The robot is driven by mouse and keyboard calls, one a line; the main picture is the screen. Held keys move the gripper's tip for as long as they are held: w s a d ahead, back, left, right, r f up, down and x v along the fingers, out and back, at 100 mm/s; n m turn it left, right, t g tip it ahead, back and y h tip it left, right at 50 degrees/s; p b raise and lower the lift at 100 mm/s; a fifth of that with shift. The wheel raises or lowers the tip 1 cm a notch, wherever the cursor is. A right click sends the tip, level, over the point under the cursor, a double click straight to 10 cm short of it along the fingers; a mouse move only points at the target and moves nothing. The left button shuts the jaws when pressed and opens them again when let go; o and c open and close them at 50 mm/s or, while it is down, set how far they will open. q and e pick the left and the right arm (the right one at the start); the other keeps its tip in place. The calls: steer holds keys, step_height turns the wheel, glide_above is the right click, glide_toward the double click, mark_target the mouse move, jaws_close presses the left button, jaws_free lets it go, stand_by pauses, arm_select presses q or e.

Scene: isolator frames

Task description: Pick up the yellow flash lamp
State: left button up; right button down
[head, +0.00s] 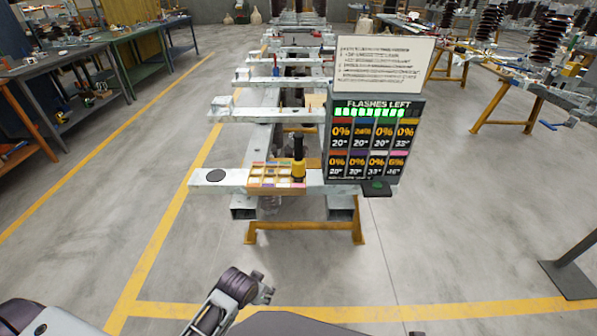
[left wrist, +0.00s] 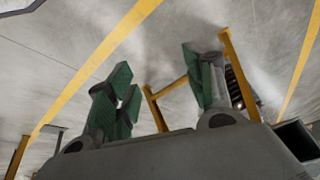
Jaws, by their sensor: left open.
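The yellow flash lamp (head: 298,168) stands upright near the front end of the long grey frame, with a black upper part. It is at the right side of a small tray with coloured compartments (head: 256,181). My left gripper (head: 268,286) is low in the head view, well in front of the frame and apart from the lamp. In the left wrist view, its green-padded fingers (left wrist: 160,80) are spread with nothing between them. The lamp cannot be made out in the left wrist view. My right gripper is not in view.
A dark panel headed "FLASHES LEFT" (head: 378,104) stands right of the lamp, with a white text board (head: 384,64) above. The frame rests on a yellow trestle (head: 300,226). Workbenches (head: 60,70) stand at left. The floor between me and the frame is clear.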

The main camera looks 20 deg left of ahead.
arm_select(q)
steer(key=w+r+t+h+b, duration=0.1)
steer(key=w+r+t+h, duration=0.1)
steer(key=w+r+t, duration=0.4)
steer(key=w+a+r+m+t+h+b, duration=0.1)
steer(key=w+r+t, duration=0.5)
steer(key=w+r, duration=1)
step_height(320, 180, up, 9)
steer(key=shift+w+f+t+h, duration=0.15)
steer(key=shift+t+h, duration=0.25)
steer(key=shift+h, duration=0.4)
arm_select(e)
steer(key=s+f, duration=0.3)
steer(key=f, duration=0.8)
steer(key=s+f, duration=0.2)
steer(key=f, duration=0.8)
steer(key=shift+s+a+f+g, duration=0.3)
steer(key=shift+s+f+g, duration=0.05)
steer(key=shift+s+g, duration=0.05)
arm_select(q)
steer(key=shift+w, duration=0.2)
